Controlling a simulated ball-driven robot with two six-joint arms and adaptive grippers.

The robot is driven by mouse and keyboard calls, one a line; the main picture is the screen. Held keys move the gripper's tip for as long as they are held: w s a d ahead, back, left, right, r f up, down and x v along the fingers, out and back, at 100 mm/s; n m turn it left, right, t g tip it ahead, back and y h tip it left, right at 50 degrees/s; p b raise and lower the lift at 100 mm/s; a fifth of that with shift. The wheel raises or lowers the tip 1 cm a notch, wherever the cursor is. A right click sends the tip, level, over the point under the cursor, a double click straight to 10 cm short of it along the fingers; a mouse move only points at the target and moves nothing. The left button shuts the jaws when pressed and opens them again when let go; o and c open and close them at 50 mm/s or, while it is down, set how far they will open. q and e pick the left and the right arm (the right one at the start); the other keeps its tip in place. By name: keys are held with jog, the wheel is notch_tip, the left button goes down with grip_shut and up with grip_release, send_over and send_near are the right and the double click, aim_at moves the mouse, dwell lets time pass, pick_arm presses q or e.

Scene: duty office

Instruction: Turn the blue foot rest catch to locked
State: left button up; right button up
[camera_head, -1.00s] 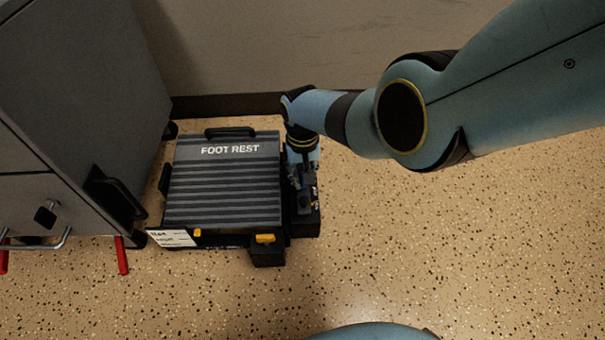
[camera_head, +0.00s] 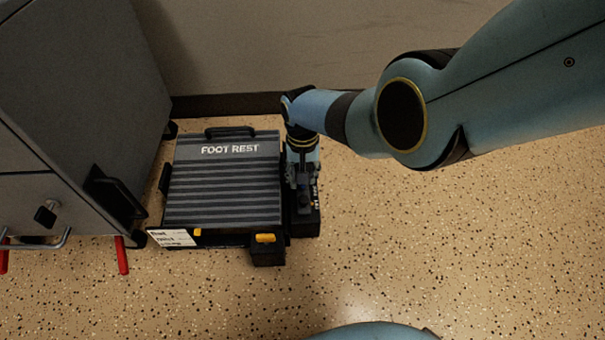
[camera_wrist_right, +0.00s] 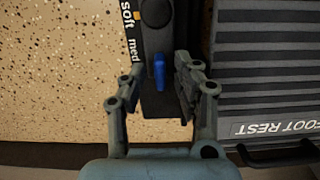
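The blue foot rest catch (camera_wrist_right: 159,72) is a short upright-looking lever on the dark side housing (camera_head: 305,222) of the foot rest (camera_head: 222,185). In the right wrist view it lies along the picture's vertical, between the fingers of my right gripper (camera_wrist_right: 160,78). The gripper is open, with a visible gap on each side of the catch. In the head view my right gripper (camera_head: 304,190) points down over the housing and hides the catch. No locked marking is readable. My left gripper is not in view.
A strip with "soft", "med" and an orange dot (camera_wrist_right: 156,12) runs beside the catch. A yellow tab (camera_head: 265,238) and a white label card (camera_head: 172,238) sit at the foot rest's front. A grey cabinet (camera_head: 75,100) stands left. Speckled floor is clear to the right.

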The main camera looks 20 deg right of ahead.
jog(key=shift+r, duration=0.1)
notch_tip(320, 180, up, 12)
dwell(0.8)
dwell(0.3)
